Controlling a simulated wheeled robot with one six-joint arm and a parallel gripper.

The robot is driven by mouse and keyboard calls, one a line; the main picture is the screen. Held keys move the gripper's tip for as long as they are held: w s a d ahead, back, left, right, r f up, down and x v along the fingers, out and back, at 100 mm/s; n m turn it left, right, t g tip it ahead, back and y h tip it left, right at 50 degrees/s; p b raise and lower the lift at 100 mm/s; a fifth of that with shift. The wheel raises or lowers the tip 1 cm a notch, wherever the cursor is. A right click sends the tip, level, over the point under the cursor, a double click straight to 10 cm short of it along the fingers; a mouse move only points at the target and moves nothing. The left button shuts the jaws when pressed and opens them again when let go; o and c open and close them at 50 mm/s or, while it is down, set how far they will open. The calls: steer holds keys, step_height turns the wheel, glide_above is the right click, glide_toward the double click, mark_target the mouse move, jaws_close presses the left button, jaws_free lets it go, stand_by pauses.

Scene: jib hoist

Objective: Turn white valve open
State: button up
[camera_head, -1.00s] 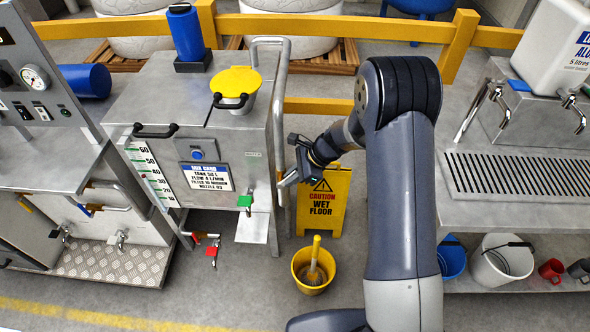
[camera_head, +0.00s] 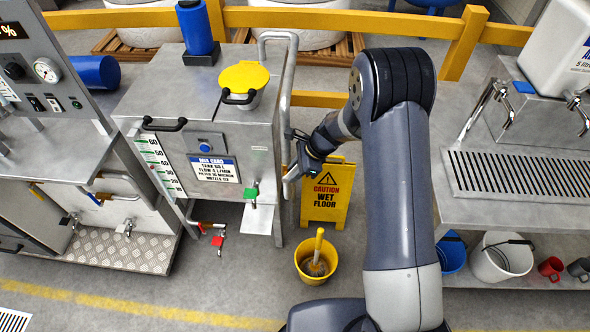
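My gripper (camera_head: 288,174) is beside the right side of the steel tank (camera_head: 187,97), near the vertical part of the grey pipe (camera_head: 290,80). Its fingertips are small and partly hidden, so I cannot tell if they are open or touch anything. I cannot make out a clearly white valve handle; one near the pipe could be hidden by my gripper.
A yellow wet floor sign (camera_head: 327,195) stands just behind my gripper. A yellow bucket with a brush (camera_head: 316,262) is on the floor below. A steel bench with a drain grate (camera_head: 520,175) is at right. A yellow rail (camera_head: 350,22) runs behind.

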steer(key=shift+o, duration=0.8)
steer(key=shift+r, duration=0.1)
steer(key=v, duration=1)
steer(key=shift+d+r, duration=0.25)
steer(key=shift+r, duration=0.05)
steer(key=shift+c, duration=0.4)
steer(key=shift+d+f+b, duration=0.15)
steer(key=shift+f+b, duration=0.15)
steer(key=shift+b, duration=0.25)
steer(key=shift+c, duration=0.8)
steer(key=d+f+y+b, duration=0.1)
steer(key=f+b, duration=0.1)
steer(key=s+d+f+m+y+b, duration=0.1)
steer(key=d+f+b, duration=0.1)
steer(key=b, duration=0.1)
steer(key=s+d+f+m+y+b, duration=0.1)
steer(key=f+b, duration=0.1)
steer(key=b, duration=0.1)
steer(key=shift+s+d+f+y, duration=0.1)
steer(key=shift+d+f+y, duration=0.05)
steer(key=shift+d+y, duration=0.2)
jaws_close()
steer(key=s+d+f+m+t+y+b, duration=0.1)
steer(key=d+f+m+t+y+b, duration=0.15)
steer(key=d+y+b, duration=0.45)
steer(key=w+a+h+b, duration=0.2)
steer(key=a, duration=1.1)
steer(key=shift+w, duration=0.3)
